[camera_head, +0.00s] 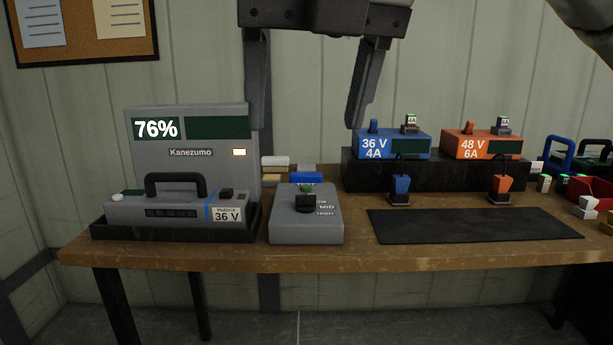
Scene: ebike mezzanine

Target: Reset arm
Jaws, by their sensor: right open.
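My right gripper (308,101) hangs in from the top middle of the head view, fingers pointing down. Its two dark fingers are spread wide apart with nothing between them. It is in front of the wall, above the bench (330,258) and above the grey box with a black knob (305,228). Part of a grey arm link of mine shows in the top right corner. My left gripper is not in view.
A grey Kanezumo unit (190,116) reading 76% stands at left, a 36 V battery (130,211) in front of it. Blue (392,136) and orange (483,136) chargers sit on a black stand. A bare black mat (470,226) lies before them. Small coloured items crowd the right end.

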